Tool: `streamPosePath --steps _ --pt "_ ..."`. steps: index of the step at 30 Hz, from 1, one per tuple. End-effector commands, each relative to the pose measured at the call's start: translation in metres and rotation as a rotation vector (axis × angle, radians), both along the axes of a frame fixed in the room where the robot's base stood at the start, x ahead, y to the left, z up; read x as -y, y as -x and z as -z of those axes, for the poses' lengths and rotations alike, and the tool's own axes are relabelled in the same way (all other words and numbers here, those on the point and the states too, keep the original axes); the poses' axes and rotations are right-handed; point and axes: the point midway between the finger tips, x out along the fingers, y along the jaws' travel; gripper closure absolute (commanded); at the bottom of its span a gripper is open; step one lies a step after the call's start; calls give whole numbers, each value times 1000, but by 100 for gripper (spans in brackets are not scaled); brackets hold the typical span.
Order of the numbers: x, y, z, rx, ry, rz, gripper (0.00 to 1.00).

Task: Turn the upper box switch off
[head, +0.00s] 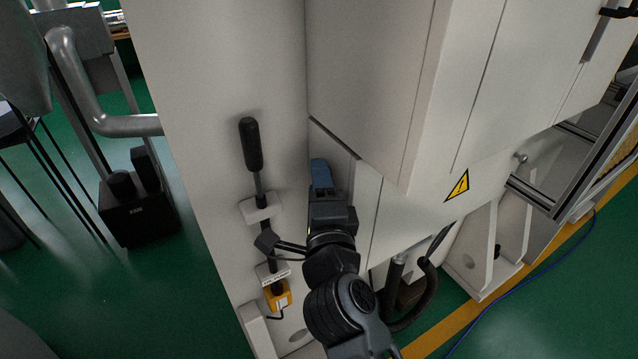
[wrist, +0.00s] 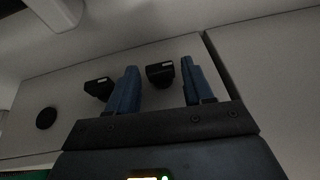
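My gripper (head: 321,175) reaches in beside the white machine's recessed side in the head view. In the wrist view its two blue fingers (wrist: 159,64) stand apart, open. A black block-shaped fitting (wrist: 160,74) on the pale panel appears between the fingers, beyond or between their tips; I see no clear contact. A second black fitting (wrist: 99,88) appears just left of the left finger, partly covered by it. These look like the box switches; which is the upper one, and their on or off position, I cannot tell. The arm and machine hide them in the head view.
A black-handled lever (head: 252,145) stands on the machine wall left of my gripper, with a yellow fitting (head: 277,294) below. A cabinet section (head: 375,80) juts out at the right. A round black part (wrist: 46,118) shows on the panel.

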Motion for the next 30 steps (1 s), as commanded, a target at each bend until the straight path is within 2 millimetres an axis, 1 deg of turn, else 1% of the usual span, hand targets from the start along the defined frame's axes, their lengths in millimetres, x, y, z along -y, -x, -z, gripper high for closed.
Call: streamPosePath --steps 1,2,14,23,30 --pt "0 0 0 0 0 0 54" --pt "0 0 0 0 0 0 57" --pt "0 0 0 0 0 0 95" --pt "1 -1 -7 -44 26 4 96" --pt "1 0 -5 -93 61 3 96"
